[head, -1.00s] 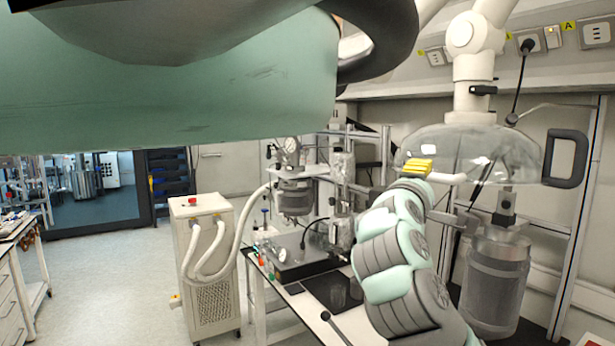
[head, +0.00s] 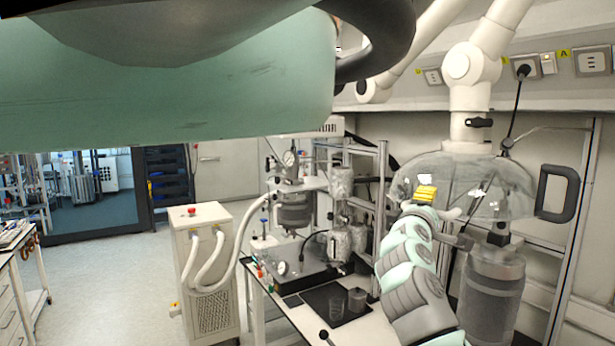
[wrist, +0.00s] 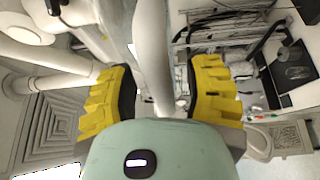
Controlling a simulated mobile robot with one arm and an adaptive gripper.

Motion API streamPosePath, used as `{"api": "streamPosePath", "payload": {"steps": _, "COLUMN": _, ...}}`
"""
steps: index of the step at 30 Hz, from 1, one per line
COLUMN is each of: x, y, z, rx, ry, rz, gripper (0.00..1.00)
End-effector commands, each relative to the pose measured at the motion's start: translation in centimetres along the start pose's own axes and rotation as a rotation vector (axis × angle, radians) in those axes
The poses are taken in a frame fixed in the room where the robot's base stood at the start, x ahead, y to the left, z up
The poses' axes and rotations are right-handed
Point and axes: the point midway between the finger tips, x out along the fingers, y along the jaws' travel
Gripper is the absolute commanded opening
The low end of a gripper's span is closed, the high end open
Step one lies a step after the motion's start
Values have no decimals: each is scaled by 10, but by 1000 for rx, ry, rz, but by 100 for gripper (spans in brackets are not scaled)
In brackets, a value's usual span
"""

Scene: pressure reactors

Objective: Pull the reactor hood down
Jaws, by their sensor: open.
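The reactor hood (head: 520,190) is a clear dome on a white jointed arm (head: 470,65), at the right of the head view. A large black handle (head: 557,193) sits on its right side. My gripper (head: 426,193), with yellow finger pads, is at the hood's left front edge, beside a white bar (head: 452,213). In the wrist view my gripper (wrist: 160,95) is open, with its yellow pads apart. A pale bar (wrist: 150,50) runs between them; I see a gap at least on the right side. Where the bar ends is hidden by my gripper's body.
A metal reactor vessel (head: 492,295) stands below the hood. A bench (head: 285,305) with a smaller reactor (head: 293,210) and glassware is left of my arm. A white wheeled unit with hoses (head: 205,275) stands on the floor, with open floor (head: 100,260) further left.

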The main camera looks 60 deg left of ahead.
Motion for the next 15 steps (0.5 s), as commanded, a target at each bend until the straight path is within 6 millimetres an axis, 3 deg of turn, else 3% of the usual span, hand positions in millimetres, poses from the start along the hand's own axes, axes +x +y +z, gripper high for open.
{"api": "streamPosePath", "payload": {"steps": 15, "x": 8, "y": -1, "z": -3, "rx": -1, "ry": 6, "rz": -2, "gripper": 50}}
